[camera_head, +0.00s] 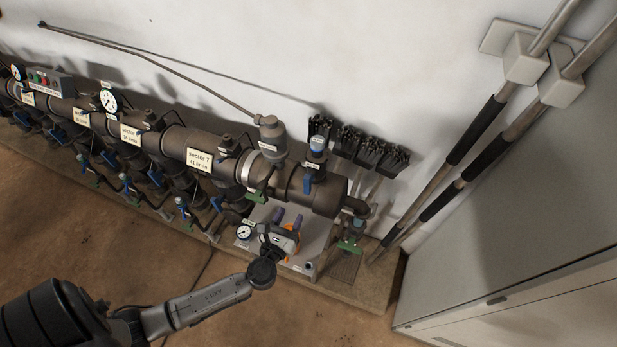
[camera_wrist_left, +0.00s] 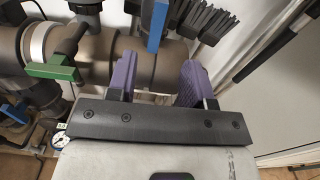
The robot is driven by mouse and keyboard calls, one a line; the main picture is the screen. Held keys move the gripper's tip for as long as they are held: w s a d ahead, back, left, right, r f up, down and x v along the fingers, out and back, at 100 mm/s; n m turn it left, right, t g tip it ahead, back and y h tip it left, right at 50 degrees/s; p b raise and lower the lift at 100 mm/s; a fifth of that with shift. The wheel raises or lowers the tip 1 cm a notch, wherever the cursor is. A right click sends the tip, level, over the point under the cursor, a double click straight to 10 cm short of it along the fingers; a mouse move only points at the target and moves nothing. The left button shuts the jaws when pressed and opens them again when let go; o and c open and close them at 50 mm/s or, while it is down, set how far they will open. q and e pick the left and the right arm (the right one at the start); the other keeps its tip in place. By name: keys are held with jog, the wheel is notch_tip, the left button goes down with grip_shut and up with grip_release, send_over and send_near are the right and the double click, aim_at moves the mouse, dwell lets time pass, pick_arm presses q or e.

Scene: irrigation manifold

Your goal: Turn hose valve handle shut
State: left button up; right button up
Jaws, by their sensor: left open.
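My left gripper (camera_head: 288,217) reaches in from the lower left below the thick brown pipe (camera_head: 322,194). Its purple fingers are apart with nothing between them, which the left wrist view also shows (camera_wrist_left: 158,72). A blue lever handle (camera_head: 308,184) hangs on the pipe's front, just above the fingertips; it shows top centre in the left wrist view (camera_wrist_left: 157,25). A green handle (camera_head: 257,196) sits left of the gripper, also seen in the wrist view (camera_wrist_left: 53,68). Another green handle (camera_head: 350,247) is at the low outlet on the right. No label shows which is the hose valve.
The pipe runs left with several blue and green handles, gauges (camera_head: 108,101) and sector labels (camera_head: 199,160). Long poles (camera_head: 475,135) and a grey cabinet (camera_head: 520,210) stand right. Brown floor in front is clear.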

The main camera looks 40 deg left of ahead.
aim_at(306, 183)
pick_arm(q)
jog(key=x, duration=1.4)
jog(key=shift+p, duration=0.35)
grip_shut()
